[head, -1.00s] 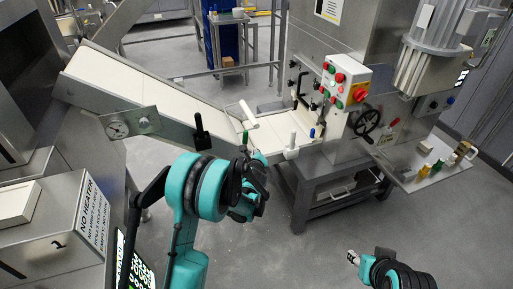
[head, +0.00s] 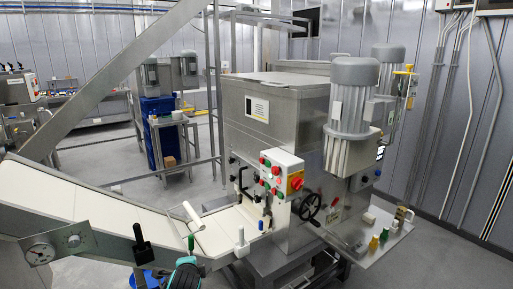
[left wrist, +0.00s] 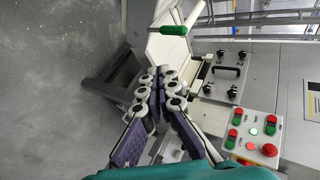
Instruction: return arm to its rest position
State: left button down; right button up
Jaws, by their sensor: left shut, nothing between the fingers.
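My left gripper (left wrist: 160,82) fills the middle of the left wrist view. Its two fingers meet at the tips and hold nothing. The fingertips appear in front of the pasta machine and its white conveyor, touching nothing that I can see. In the head view only a small teal piece of my left arm (head: 185,274) shows at the bottom edge, and the gripper itself is out of sight there. My right arm and gripper are in neither current view.
A white inclined conveyor (head: 75,205) runs to the pasta machine (head: 275,115). The machine carries a button box (head: 281,172), a black handwheel (head: 310,206) and a side shelf (head: 368,241). Grey floor is open at left in the wrist view.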

pick_arm(q)
jog(key=s+d+n+g+h, duration=0.1)
jog(key=s+n, duration=0.6)
jog(key=s, duration=0.7)
jog(key=s+d+n+g+h, duration=0.1)
jog(key=s+d+n+g, duration=0.1)
jog(key=s+n, duration=0.6)
jog(key=s, duration=0.6)
jog(key=shift+d+f+g+h, duration=0.25)
jog(key=shift+g+h, duration=0.05)
